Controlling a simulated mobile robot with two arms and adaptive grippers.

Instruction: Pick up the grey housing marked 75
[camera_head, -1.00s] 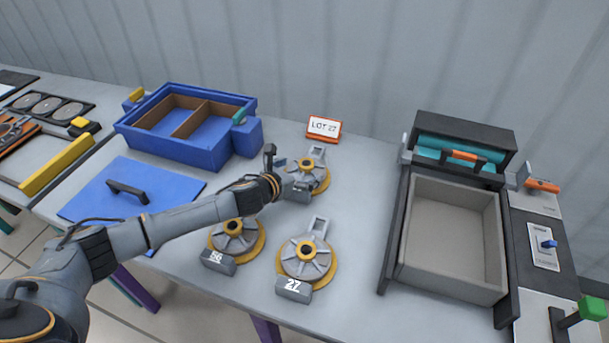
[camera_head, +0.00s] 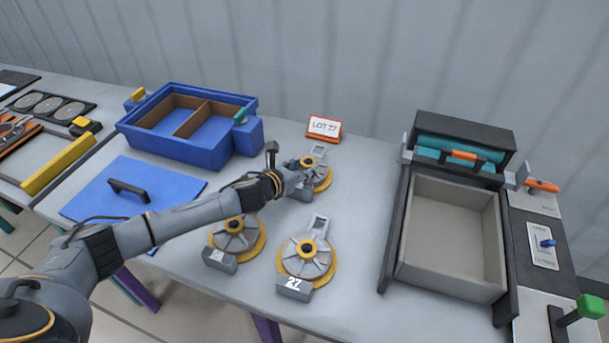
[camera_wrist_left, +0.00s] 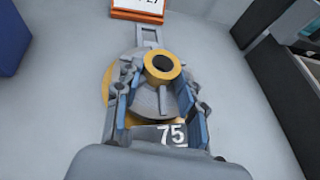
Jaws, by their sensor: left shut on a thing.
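The grey housing marked 75 (camera_wrist_left: 165,98) shows in the left wrist view, with a yellow hub ring and a yellow base rim. In the head view the housing (camera_head: 319,172) stands near the sign, partly hidden by my left gripper (camera_head: 296,180). In the left wrist view the fingers of my left gripper (camera_wrist_left: 160,105) are on both sides of the housing, shut on it. Its 75 plate faces the wrist. Whether it is clear of the table cannot be told. My right gripper is not in view.
Two similar housings stand nearer, one marked 27 (camera_head: 307,262) and one with an unclear number (camera_head: 233,240). A LOT 27 sign (camera_head: 324,129) stands behind. A blue divided box (camera_head: 180,153) and blue lid (camera_head: 160,184) lie left; a grey bin (camera_head: 446,274) stands right.

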